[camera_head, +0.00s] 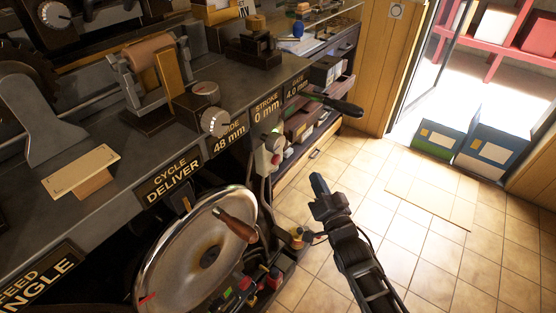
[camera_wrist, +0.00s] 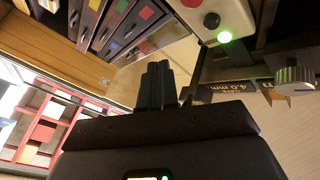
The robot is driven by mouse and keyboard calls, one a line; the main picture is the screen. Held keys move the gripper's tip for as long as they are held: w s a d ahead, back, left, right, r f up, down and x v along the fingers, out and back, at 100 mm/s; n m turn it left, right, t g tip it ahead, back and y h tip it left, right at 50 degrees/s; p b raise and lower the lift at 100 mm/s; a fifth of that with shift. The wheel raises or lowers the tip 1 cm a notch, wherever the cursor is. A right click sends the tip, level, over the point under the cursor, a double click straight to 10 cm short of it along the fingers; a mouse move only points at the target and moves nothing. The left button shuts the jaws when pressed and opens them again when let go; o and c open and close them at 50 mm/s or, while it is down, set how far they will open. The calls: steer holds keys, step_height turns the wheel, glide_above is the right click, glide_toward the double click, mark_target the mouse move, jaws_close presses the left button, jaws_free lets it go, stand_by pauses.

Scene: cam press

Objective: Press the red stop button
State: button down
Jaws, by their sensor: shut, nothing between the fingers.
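A pale control box (camera_wrist: 235,10) with a red button (camera_wrist: 191,3), a dark round part (camera_wrist: 212,20) and a lit green lamp (camera_wrist: 225,37) is at the top of the wrist view; the red button is partly cut off by the frame edge. In the head view a small pale box (camera_head: 271,143) with a red spot (camera_head: 276,160) stands at the press front and looks like the same box. My gripper (camera_head: 318,182) is to the right of it, apart from it, over the floor. In the wrist view my gripper's fingers (camera_wrist: 157,68) are together and empty, left of the box.
A large handwheel (camera_head: 178,262) with a wooden knob is below the bench. Red and dark knobs (camera_head: 272,279) sit beside it. Open drawers (camera_head: 312,120) are behind.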

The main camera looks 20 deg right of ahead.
mark_target(276, 159)
steer(key=w+a+b, duration=0.2)
steer(key=w+a, duration=0.2)
steer(key=w, duration=0.3)
steer(key=shift+w+a+b, duration=0.15)
steer(key=shift+w+b, duration=0.15)
steer(key=shift+b, duration=0.05)
steer(key=shift+w+a, duration=0.15)
steer(key=shift+w, duration=0.05)
stand_by(1.8)
steer(key=shift+w+a, duration=0.1)
steer(key=shift+w, duration=0.05)
steer(key=shift+w+a, duration=0.25)
steer(key=shift+w, duration=0.2)
stand_by(0.9)
stand_by(0.4)
steer(key=shift+s+d+b, duration=0.35)
steer(key=shift+s+d, duration=0.1)
steer(key=shift+s, duration=0.35)
